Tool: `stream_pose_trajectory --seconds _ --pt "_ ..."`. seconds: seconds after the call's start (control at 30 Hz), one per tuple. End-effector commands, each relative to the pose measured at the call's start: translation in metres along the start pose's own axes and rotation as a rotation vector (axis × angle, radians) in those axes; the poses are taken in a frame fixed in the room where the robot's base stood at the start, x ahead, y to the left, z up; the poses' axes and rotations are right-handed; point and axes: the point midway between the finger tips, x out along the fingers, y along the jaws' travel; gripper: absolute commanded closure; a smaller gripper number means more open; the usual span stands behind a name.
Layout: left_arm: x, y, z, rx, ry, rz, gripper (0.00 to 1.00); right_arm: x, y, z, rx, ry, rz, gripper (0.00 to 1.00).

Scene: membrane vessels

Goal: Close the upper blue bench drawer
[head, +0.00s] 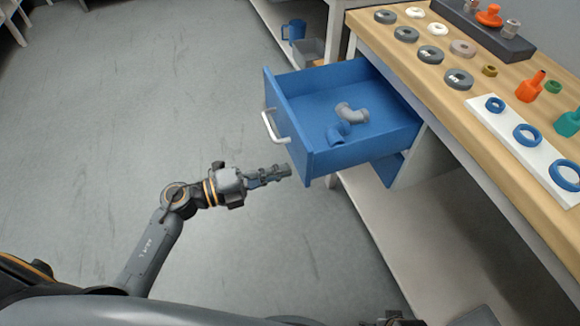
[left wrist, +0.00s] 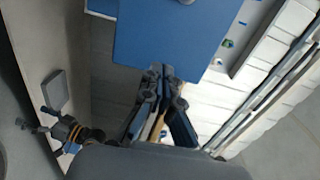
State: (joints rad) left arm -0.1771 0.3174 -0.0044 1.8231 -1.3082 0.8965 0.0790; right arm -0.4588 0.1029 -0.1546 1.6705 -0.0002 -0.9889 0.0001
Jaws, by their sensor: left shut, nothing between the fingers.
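The upper blue drawer (head: 318,163) is pulled out from the wooden-topped bench (head: 440,95). It has a pale bar handle (head: 275,127) on its front and holds a grey pipe fitting (head: 352,114) and a blue pipe fitting (head: 338,132). My left gripper (head: 285,171) is shut and empty, just in front of the drawer front near its lower near corner. I cannot tell if it touches. In the left wrist view, the shut fingers (left wrist: 163,70) point at a blue panel (left wrist: 170,35). My right gripper is not clearly in view.
Grey rings (head: 406,34), orange and teal fittings, and a white board (head: 520,145) with blue rings stand on the bench top. A blue mug (head: 294,31) and a grey bin (head: 307,50) stand on a shelf behind the drawer. The floor at left is clear.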

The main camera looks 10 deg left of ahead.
Motion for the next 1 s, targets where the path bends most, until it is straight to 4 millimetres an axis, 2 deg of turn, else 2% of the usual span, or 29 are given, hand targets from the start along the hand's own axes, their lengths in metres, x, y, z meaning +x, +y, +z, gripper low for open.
stream_pose_trajectory --seconds 0.1,0.2,0.67,0.83,1.0 --pt "0.016 -0.001 0.000 0.001 0.000 -0.002 1.00 0.000 0.000 0.000 0.000 0.000 0.000 0.12" --pt "0.023 0.000 0.000 -0.001 -0.001 -0.001 1.00 0.000 0.000 0.000 0.000 0.000 0.000 0.12" --pt "0.027 0.000 0.000 0.000 -0.001 0.001 1.00 -0.003 0.000 -0.004 0.000 0.008 0.000 0.12" --pt "0.036 -0.001 0.000 0.000 0.000 -0.001 1.00 -0.003 0.000 -0.003 0.000 0.010 0.000 0.12" --pt "0.061 -0.003 0.000 0.000 0.001 -0.001 1.00 0.016 -0.002 0.015 -0.002 -0.016 -0.003 0.12"
